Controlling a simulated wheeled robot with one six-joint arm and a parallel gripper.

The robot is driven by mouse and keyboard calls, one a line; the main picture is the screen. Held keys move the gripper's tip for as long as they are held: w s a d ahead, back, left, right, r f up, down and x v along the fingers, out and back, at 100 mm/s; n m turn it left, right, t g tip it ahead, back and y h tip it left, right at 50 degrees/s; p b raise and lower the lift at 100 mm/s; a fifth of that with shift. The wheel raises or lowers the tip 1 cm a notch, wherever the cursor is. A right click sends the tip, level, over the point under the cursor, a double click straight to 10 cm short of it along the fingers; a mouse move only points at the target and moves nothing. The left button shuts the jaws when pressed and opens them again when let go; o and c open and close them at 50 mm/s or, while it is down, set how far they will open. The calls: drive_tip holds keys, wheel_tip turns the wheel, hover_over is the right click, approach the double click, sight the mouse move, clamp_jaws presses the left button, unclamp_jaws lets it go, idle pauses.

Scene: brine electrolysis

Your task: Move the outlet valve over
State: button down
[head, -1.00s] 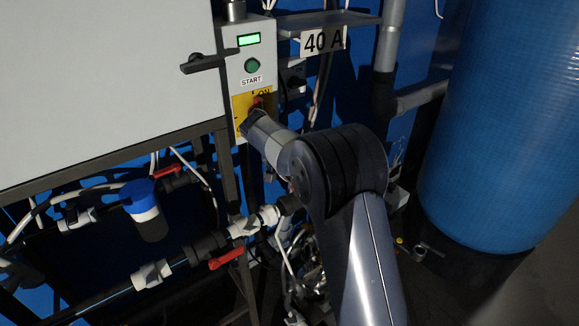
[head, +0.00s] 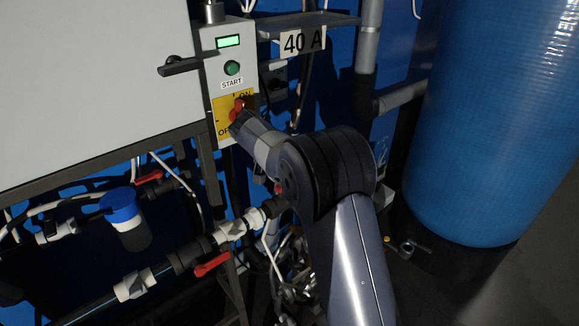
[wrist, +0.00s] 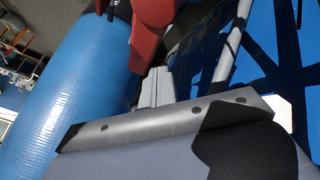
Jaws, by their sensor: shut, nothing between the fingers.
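Two valves with red handles show in the head view. One red handle (head: 211,265) belongs to the lower pipe, below its white and black fittings. The other red handle (head: 149,177) is higher, beside the blue-capped filter (head: 122,207). I cannot tell from labels which is the outlet valve. My gripper (wrist: 147,55) appears as red fingers at the top of the wrist view, shut and empty. In the head view my arm hides most of it; a small red bit shows left of the arm joint. It is apart from both handles.
The grey cabinet (head: 85,75) and the switch box (head: 229,62) with a red knob stand at upper left, close to my arm. The large blue tank (head: 490,120) stands at right. Pipes, cables and frame posts crowd the lower left. Dark floor is clear at lower right.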

idle(0.4)
drive_tip(key=s+v, duration=0.1)
drive_tip(key=v, duration=1)
drive_tip(key=shift+a, duration=0.25)
drive_tip(key=shift+s, duration=0.1)
drive_tip(key=w+x, duration=0.1)
drive_tip(key=x, duration=1)
drive_tip(key=shift+w+d, duration=0.15)
drive_tip(key=shift+d, duration=0.1)
